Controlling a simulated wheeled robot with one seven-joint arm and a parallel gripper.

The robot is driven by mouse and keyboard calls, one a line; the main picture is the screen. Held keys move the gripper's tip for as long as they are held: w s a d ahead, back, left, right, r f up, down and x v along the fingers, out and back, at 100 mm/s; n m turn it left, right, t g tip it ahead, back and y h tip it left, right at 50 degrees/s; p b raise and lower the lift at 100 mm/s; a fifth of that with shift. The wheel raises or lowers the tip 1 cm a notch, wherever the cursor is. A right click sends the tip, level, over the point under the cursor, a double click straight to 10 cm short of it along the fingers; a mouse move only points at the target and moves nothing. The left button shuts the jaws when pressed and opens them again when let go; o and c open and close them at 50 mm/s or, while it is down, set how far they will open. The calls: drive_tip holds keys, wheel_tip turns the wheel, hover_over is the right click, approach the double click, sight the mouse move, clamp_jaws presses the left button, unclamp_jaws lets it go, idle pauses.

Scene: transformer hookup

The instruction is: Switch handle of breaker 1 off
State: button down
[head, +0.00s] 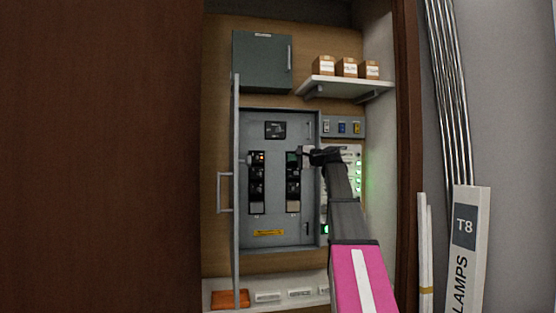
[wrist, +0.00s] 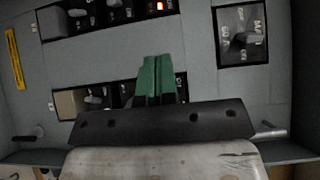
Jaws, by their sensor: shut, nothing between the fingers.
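Two upright black breaker columns sit in the grey panel. The left column (head: 257,184) has a lit orange-red indicator at its top, which also shows in the wrist view (wrist: 160,6). The right column (head: 293,185) lies across the lower part of the wrist view (wrist: 98,98). I cannot read which one is breaker 1. My gripper (head: 298,156) is at the upper end of the right column. In the wrist view its green fingers (wrist: 158,78) are together and empty, and they hide part of that column. I cannot tell whether they touch a handle.
A rotary switch (head: 275,130) is above the columns and shows large in the wrist view (wrist: 241,36). The open panel door (head: 236,190) stands at the left. A shelf (head: 345,88) with boxes is at the upper right. Brown cabinet sides flank the opening.

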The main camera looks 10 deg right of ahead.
sight(257, 158)
drive_tip(key=s+a+x, duration=0.2)
drive_tip(key=x, duration=1)
drive_tip(key=shift+f, duration=0.1)
drive_tip(key=m+t+h, duration=0.1)
drive_tip(key=a+m+t+h, duration=0.1)
drive_tip(key=m+h, duration=0.1)
drive_tip(key=shift+s+a+t+h, duration=0.3)
drive_tip(key=shift+s+t+h, duration=0.05)
drive_tip(key=shift+t+h, duration=0.05)
drive_tip(key=shift+a, duration=0.25)
drive_tip(key=shift+d, duration=0.1)
